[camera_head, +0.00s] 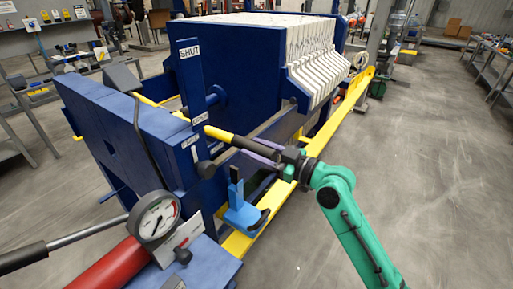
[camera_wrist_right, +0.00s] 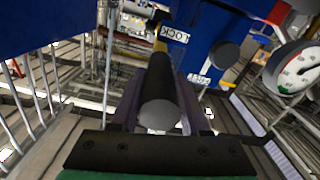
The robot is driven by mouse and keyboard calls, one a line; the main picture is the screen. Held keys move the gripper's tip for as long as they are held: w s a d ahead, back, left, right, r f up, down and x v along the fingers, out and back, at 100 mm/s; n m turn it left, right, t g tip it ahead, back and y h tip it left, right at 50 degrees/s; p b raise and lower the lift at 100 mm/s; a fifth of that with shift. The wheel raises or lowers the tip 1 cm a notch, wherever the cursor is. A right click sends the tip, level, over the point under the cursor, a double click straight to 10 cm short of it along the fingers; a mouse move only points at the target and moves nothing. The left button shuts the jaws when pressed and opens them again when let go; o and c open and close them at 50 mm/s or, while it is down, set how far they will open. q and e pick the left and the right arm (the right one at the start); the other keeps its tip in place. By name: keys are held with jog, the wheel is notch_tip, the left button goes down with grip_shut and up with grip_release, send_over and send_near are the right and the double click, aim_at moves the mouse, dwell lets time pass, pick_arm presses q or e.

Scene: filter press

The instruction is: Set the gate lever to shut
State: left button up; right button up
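The gate lever has a yellow shaft (camera_head: 216,132) and a black grip (camera_head: 240,142). It sticks out from the blue press frame toward the right, near the middle label plate (camera_head: 199,118). The SHUT label (camera_head: 189,52) is higher on the blue upright (camera_head: 190,80). My right gripper (camera_head: 262,149), on the green arm, is at the outer end of the grip. In the right wrist view the black grip (camera_wrist_right: 158,80) lies lengthwise between the two purple fingers (camera_wrist_right: 160,98), which appear closed against its sides. A LOCK label (camera_wrist_right: 174,34) shows beyond it. My left gripper is not in view.
A pressure gauge (camera_head: 155,217) and red cylinder (camera_head: 110,268) stand at lower left, with a black-handled rod (camera_head: 60,243). A blue bracket-like piece (camera_head: 240,210) is below the gripper. A yellow rail (camera_head: 335,115) runs along the white plates (camera_head: 320,62). Open floor lies at right.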

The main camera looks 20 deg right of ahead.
grip_shut()
dwell(1.2)
